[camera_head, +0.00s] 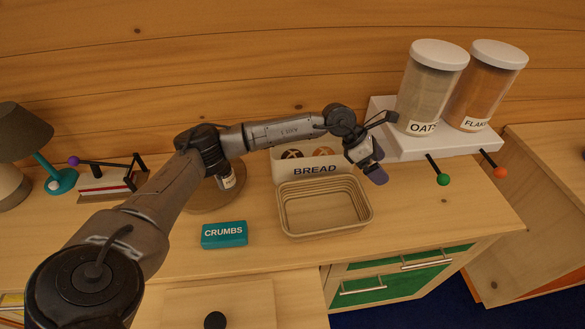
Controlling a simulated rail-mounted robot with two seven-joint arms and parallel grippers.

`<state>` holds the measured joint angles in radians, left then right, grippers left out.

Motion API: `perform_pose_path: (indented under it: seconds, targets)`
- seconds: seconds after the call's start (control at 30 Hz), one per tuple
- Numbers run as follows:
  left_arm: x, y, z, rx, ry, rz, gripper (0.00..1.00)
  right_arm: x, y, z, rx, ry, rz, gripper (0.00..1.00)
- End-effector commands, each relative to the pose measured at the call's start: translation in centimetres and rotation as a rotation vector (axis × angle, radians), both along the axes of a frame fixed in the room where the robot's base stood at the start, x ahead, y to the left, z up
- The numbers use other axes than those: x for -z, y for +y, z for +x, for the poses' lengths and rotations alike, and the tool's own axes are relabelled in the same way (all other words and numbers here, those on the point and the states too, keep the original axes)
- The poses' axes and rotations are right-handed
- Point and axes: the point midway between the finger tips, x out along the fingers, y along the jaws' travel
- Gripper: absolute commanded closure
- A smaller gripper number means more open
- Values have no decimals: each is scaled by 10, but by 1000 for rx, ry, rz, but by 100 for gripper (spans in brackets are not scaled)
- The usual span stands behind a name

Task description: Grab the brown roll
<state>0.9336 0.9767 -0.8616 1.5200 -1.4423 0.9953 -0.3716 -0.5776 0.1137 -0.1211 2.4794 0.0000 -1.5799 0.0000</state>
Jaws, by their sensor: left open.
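Two round brown rolls sit in the white bin labelled BREAD (313,170) at the middle of the counter. The left roll (292,153) is darker with a pale cross mark. The right roll (323,151) looks lighter brown. My left arm comes in from the left and reaches over the bin. My left gripper (379,168) is open and empty, just right of the bin and apart from the rolls. The lower parts of the rolls are hidden by the bin's front wall. My right gripper does not show.
An empty tan basket (325,206) stands in front of the bin. A teal CRUMBS box (224,234) lies left of it. Jars of oats (428,90) and flakes (486,85) stand on a white dispenser at the right. A lamp (20,150) is far left.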

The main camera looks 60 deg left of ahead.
Motion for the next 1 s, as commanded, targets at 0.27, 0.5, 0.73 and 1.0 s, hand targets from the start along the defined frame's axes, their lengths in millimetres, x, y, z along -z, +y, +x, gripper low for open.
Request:
perform_pose_path:
  seconds: [0.27, 0.5, 0.73, 1.0]
  targets:
    - [-6, 179, -39, -68, 288, 545, 0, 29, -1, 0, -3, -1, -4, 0]
    - [-6, 224, -82, -39, 533, 706, 0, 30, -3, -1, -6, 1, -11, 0]
    - [11, 236, -96, -27, 612, 743, 0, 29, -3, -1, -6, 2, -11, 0]
    - [55, 238, -101, -26, 612, 742, 0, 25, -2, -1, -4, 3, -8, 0]
